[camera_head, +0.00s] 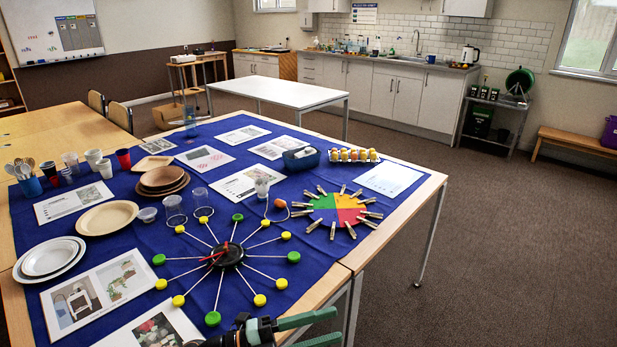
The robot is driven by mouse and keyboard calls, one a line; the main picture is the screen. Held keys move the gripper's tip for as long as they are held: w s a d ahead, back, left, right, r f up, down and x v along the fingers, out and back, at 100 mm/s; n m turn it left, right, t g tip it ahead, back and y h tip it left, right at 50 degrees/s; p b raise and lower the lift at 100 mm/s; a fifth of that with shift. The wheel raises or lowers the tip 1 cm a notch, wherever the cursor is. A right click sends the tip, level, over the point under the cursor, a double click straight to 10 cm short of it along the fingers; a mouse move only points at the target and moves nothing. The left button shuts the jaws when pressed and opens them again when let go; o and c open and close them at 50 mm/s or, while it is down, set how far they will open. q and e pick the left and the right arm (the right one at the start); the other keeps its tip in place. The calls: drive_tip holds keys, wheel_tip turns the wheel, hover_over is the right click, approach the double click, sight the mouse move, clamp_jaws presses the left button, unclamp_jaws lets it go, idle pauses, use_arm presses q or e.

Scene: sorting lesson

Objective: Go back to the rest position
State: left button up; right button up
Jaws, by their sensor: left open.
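My left gripper (336,326) is at the bottom edge of the head view, right of centre. Its dark body and two green fingers show, and the fingers are apart with nothing between them. It is at the near edge of the table with the blue cloth (225,205), in front of the spoked clock-like wheel (227,255). The lower part of the gripper is cut off by the picture edge. My right gripper is not in view.
The wheel has green and yellow knobs. A white table (278,92) stands behind. The floor (490,250) at right is clear.

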use_arm(q)
drive_tip(key=a+f+n+t+y+p, duration=0.1)
drive_tip(key=a+f+n+t+y, duration=0.4)
drive_tip(key=n, duration=0.4)
drive_tip(key=a+f+n+t+y+p, duration=0.1)
drive_tip(key=a+f+n+t+y, duration=0.1)
drive_tip(key=a+n+t+y, duration=0.55)
drive_tip(key=s+a+f+n+g+y, duration=0.1)
drive_tip(key=s+a+f+n+g, duration=0.1)
drive_tip(key=s+f, duration=0.3)
drive_tip(key=s+a+f+n+g+y, duration=0.1)
drive_tip(key=s+a+f+n+g, duration=0.1)
drive_tip(key=s+f+n+g, duration=0.1)
drive_tip(key=s+a+f+n+g+y+p, duration=0.1)
drive_tip(key=s+a+f+n+g+y, duration=0.1)
drive_tip(key=s+f, duration=0.5)
drive_tip(key=n+g, duration=0.1)
drive_tip(key=n, duration=0.1)
drive_tip(key=shift+s+a+f+n, duration=0.15)
drive_tip(key=shift+s+a+n, duration=0.1)
drive_tip(key=shift+a+n, duration=0.1)
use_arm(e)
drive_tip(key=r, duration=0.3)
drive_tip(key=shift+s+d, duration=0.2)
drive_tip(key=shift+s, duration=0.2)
